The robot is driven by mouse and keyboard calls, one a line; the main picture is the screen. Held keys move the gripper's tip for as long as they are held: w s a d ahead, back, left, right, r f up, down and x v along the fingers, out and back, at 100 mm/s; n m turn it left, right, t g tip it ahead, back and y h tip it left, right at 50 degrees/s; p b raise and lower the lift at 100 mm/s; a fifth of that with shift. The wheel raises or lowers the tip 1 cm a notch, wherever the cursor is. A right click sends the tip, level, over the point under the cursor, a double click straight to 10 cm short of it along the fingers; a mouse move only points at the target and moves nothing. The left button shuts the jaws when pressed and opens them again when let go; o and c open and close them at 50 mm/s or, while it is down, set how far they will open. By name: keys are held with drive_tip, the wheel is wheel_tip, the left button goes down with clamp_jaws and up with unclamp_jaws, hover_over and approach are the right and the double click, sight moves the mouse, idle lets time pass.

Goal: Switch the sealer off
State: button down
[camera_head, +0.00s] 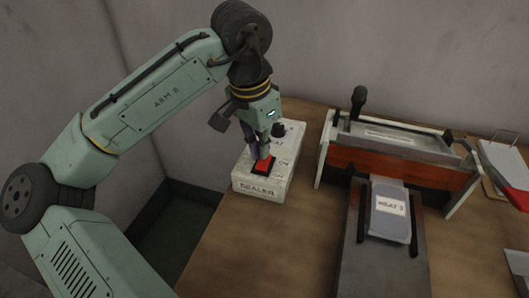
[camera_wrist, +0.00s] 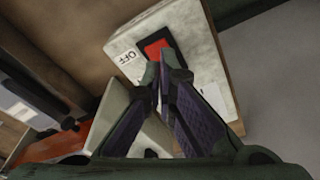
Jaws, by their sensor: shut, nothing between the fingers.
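The sealer's control box (camera_head: 250,186) is a pale box labelled SEALER on the table, left of the sealing machine. A red rocker switch (camera_head: 263,165) in a dark frame sits on its top. In the wrist view the red switch (camera_wrist: 157,49) shows near an OFF label (camera_wrist: 127,57). My gripper (camera_head: 262,156) points down with its fingertips right at the switch. In the wrist view my gripper (camera_wrist: 163,62) is shut and empty, its tips at the switch's edge and covering part of it. I cannot tell whether they touch it or which way it is tipped.
The sealing machine (camera_head: 400,158), with an orange-brown front and an upright black handle (camera_head: 357,101), stands to the right. A clipboard (camera_head: 505,165) is at far right.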

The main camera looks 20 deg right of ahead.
sight(262, 165)
wheel_tip(262, 165, up, 5)
drive_tip(key=p, duration=0.4)
drive_tip(key=shift+f, duration=0.1)
drive_tip(key=shift+s, duration=0.1)
idle(0.3)
